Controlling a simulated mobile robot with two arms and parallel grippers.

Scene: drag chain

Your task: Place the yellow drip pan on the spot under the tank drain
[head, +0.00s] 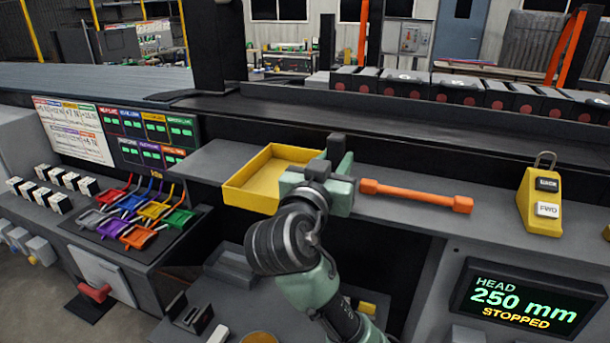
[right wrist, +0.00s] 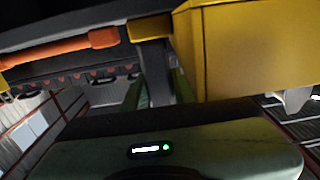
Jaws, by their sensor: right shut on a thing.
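The yellow drip pan (head: 262,192) is a shallow, empty, open-topped tray on the grey ledge, left of my right gripper. Its wall fills the upper right of the right wrist view (right wrist: 245,50). My right gripper (head: 322,172) is at the pan's right end and shut on it; the gripper body hides the exact grip. A yellow part shows between the fingers in the right wrist view (right wrist: 152,75). I cannot tell whether the pan touches the ledge. I cannot make out the tank drain or the spot under it. My left gripper is not in view.
An orange bar (head: 415,196) lies just right of my right gripper. A yellow button box (head: 540,200) stands farther right on the ledge (head: 480,222). Coloured scoop-like trays (head: 135,210) sit at lower left. A dark wall rises behind the ledge.

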